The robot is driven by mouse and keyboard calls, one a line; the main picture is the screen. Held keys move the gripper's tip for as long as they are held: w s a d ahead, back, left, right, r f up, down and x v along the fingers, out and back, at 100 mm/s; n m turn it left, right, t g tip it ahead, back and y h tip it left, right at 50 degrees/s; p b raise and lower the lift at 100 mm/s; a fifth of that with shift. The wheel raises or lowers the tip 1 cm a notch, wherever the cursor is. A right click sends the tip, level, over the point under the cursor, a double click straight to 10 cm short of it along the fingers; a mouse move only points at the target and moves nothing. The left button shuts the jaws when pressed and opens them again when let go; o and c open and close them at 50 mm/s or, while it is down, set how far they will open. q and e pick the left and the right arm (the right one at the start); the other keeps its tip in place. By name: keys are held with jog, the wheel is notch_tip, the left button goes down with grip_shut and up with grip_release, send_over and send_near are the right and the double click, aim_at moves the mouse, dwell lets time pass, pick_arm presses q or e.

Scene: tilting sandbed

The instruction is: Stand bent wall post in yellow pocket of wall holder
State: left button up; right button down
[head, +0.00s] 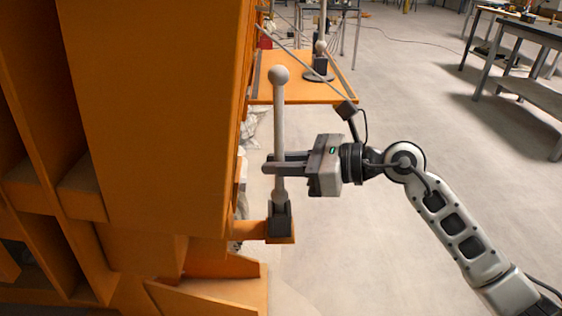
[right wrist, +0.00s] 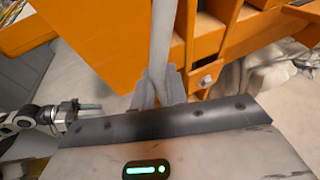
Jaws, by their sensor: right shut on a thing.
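The wall post (head: 280,120) is a pale grey rod with a ball on top. It stands nearly upright beside the large orange structure. My right gripper (head: 272,163) is shut around the middle of the rod. The rod's lower end meets a dark grey holder (head: 280,220) on a small orange ledge; how deep it sits cannot be told. The right wrist view also shows the rod (right wrist: 161,45) meeting the grey holder (right wrist: 172,87). No yellow marking on a pocket can be made out. A gripper, apparently my left (right wrist: 88,107), shows small in the right wrist view.
The orange structure (head: 150,100) fills the left, close to my right fingertips. Behind, an orange platform (head: 330,88) carries another ball-topped post (head: 320,55) on a dark base. Open floor (head: 440,130) lies to the right, with a workbench (head: 530,60) farther off.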

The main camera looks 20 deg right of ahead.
jog(key=shift+f+b, duration=0.55)
jog(key=shift+f, duration=0.15)
jog(key=c, duration=1.3)
grip_release()
jog(key=shift+o, duration=0.2)
jog(key=o, duration=0.4)
